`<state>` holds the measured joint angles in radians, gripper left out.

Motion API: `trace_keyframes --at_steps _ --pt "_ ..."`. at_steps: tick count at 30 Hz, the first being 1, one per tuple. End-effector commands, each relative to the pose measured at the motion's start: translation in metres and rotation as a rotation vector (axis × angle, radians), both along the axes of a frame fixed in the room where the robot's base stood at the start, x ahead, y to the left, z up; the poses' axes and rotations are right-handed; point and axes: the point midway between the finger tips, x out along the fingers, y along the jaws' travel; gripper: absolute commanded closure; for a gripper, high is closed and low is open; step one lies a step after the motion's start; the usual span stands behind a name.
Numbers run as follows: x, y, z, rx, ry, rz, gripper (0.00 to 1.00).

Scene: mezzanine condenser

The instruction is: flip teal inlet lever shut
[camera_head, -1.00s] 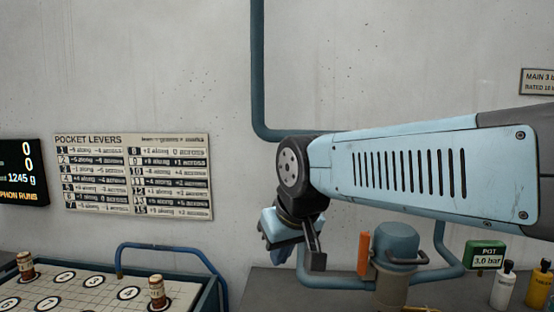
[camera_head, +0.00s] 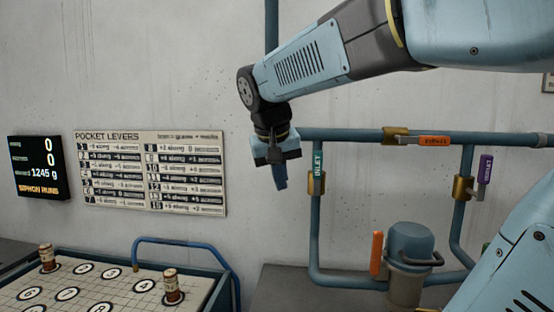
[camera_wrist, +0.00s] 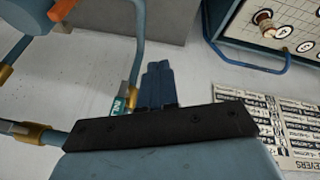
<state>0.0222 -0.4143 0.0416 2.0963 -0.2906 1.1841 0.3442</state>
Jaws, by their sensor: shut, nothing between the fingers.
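The teal inlet lever (camera_head: 318,159) is on a brass valve (camera_head: 317,183) on the left vertical pipe in the head view. The lever stands upright, in line with the pipe. Its teal label also shows in the wrist view (camera_wrist: 120,103), partly hidden by my gripper's body. My gripper (camera_head: 280,184) hangs pointing down just left of the lever, apart from it in the picture. Its fingers are together and empty, as the wrist view (camera_wrist: 158,80) also shows. How far it is from the lever in depth I cannot tell.
An orange-handled valve (camera_head: 434,140) sits on the top pipe, and a purple-handled valve (camera_head: 484,169) on the right pipe. A numbered board (camera_head: 110,290) with small bottles is at lower left.

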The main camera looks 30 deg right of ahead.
Motion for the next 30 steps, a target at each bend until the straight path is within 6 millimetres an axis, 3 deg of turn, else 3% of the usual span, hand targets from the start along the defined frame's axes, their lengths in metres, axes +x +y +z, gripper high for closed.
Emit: trace_keyframes --at_steps 1,9,15,21,30 --pt "0.017 -0.005 0.009 -0.022 0.013 -0.036 1.0" --pt "0.093 -0.03 0.056 -0.156 0.038 -0.266 1.0" --pt "0.136 -0.045 0.077 -0.235 0.03 -0.408 1.0" --pt "0.154 -0.052 0.086 -0.271 0.019 -0.477 1.0" --pt "0.155 -0.052 0.086 -0.275 0.017 -0.486 1.0"
